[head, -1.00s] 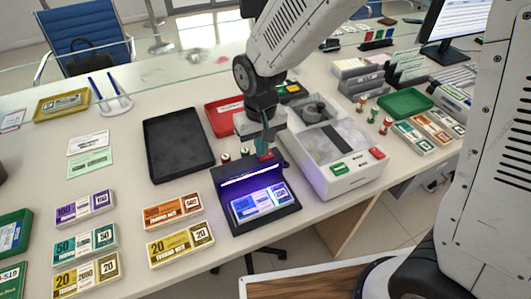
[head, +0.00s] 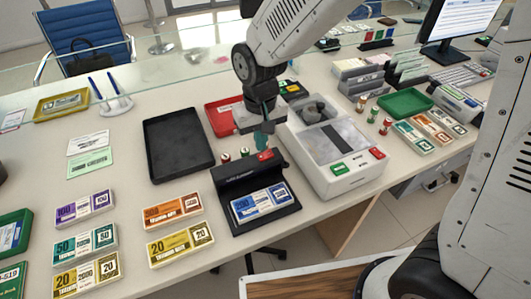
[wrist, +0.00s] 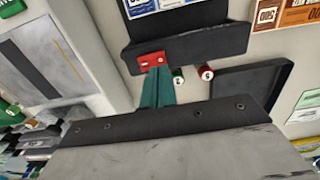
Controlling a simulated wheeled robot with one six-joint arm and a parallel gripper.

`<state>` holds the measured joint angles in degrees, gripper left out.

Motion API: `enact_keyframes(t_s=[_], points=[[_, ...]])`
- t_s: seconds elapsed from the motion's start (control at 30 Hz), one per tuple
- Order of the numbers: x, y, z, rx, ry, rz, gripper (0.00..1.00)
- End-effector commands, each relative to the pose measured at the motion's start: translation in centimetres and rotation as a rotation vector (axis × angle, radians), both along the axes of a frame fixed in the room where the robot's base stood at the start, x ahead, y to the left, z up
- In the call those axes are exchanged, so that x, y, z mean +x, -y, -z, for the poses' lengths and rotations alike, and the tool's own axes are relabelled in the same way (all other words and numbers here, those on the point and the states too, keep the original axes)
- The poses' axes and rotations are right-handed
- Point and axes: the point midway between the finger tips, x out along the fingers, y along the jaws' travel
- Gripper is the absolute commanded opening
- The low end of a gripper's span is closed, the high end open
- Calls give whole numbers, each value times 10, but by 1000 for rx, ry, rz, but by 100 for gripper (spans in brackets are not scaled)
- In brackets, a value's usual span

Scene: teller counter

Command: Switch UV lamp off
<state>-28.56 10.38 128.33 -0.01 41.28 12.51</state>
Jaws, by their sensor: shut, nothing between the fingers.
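The UV lamp (head: 238,177) is a black unit with a hood and a base, and a blue banknote bundle (head: 259,203) lies on its base. No purple glow shows under the hood. Its red switch (head: 265,155) sits on the right end of the hood top; it also shows in the wrist view (wrist: 151,60). My gripper (head: 262,138) has teal fingers, shut and empty, just above and behind the switch. In the wrist view the fingertips (wrist: 157,72) overlap the switch's edge; I cannot tell whether they touch it.
A white counting machine (head: 335,160) stands close on the right. Red-topped stamps (head: 226,157) stand just behind the lamp. A black tray (head: 178,145) and a red tray (head: 222,118) lie behind. Banknote bundles (head: 172,211) lie to the left.

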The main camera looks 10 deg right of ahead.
Motion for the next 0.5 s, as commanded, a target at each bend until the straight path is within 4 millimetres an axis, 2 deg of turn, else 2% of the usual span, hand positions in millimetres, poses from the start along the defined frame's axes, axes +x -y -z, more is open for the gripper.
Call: enact_keyframes(t_s=[0.5], points=[[0,0,-39,0,1,0,0]])
